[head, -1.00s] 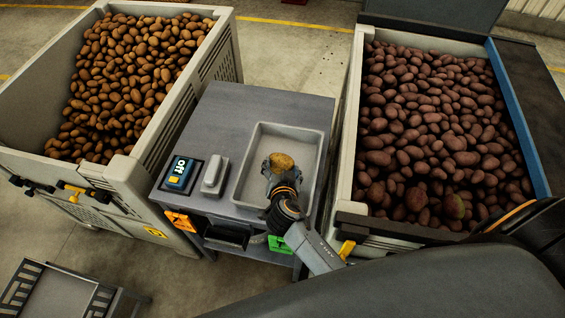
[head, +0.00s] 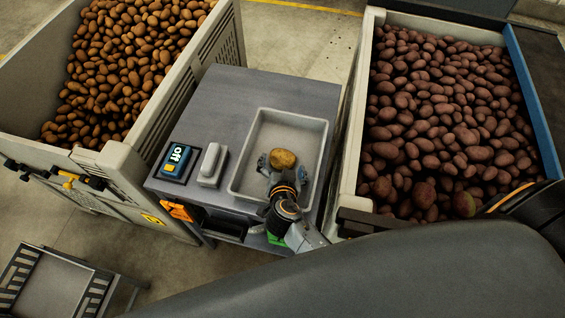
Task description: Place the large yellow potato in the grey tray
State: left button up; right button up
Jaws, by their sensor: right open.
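The large yellow potato (head: 283,159) lies in the grey tray (head: 298,122), near its middle. The tray sits on the grey table and holds nothing else that I can see. My right gripper (head: 273,163) is open, its fingers spread at the near side of the potato. I cannot tell whether a fingertip still touches it. The gripper and wrist hide the tray's near edge. My left gripper is out of view.
A scale with an "off" display (head: 175,159) and a pale block (head: 212,164) stand left of the tray. A crate of brown potatoes (head: 216,60) is at left, a crate of reddish potatoes (head: 358,110) at right. The table's back (head: 240,88) is clear.

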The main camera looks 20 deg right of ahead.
jog(key=shift+s+r, duration=0.1)
jog(key=shift+s, duration=0.1)
jog(key=b+v, duration=0.2)
jog(key=v, duration=0.8)
jog(key=shift+a+b, duration=0.15)
jog(key=shift+b, duration=0.25)
jog(key=shift+v, duration=0.75)
jog(key=shift+r, duration=0.1)
